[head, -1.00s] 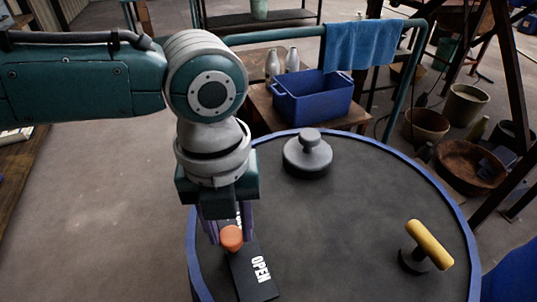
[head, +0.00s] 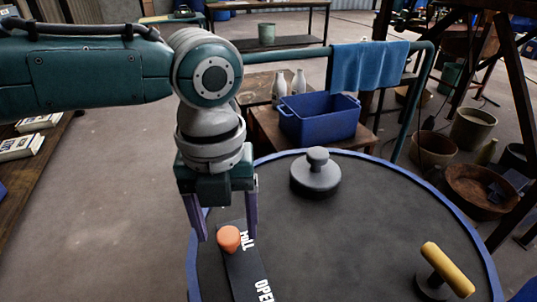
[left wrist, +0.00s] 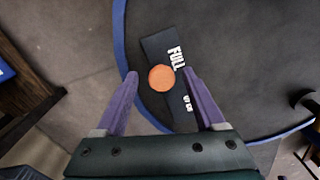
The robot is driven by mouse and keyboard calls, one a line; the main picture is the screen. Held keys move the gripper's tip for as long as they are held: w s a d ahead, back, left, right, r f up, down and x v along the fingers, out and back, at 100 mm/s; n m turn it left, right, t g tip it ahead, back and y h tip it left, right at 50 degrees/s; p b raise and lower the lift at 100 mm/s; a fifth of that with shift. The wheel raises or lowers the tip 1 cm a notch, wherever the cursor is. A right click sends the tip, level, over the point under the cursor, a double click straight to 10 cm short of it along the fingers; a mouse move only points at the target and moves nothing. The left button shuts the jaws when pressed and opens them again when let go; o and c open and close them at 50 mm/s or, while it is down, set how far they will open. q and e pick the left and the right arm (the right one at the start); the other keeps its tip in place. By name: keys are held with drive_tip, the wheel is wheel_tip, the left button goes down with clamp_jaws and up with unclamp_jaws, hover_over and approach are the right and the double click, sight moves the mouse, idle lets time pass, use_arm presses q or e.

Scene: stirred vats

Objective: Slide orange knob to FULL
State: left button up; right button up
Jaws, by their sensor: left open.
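The orange knob (head: 229,238) sits on a dark slide plate (head: 243,276) on the round vat top. White lettering on the plate reads FULL beside the knob, and OPEN nearer the picture's bottom edge. My left gripper (head: 227,226) is open, its purple fingers pointing down on either side of the knob's position. In the left wrist view the knob (left wrist: 161,78) lies between and just beyond the fingertips, beside the FULL lettering on the plate (left wrist: 158,45). No contact shows between fingers and knob. My right gripper is not in view.
The blue-rimmed vat top (head: 350,240) carries a grey round lid knob (head: 316,175) and a yellow T-handle (head: 446,270). Pots stand at right.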

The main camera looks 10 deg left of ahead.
sight(227, 232)
use_arm(q)
wheel_tip(227, 232, up, 10)
drive_tip(key=p, duration=0.2)
idle(0.3)
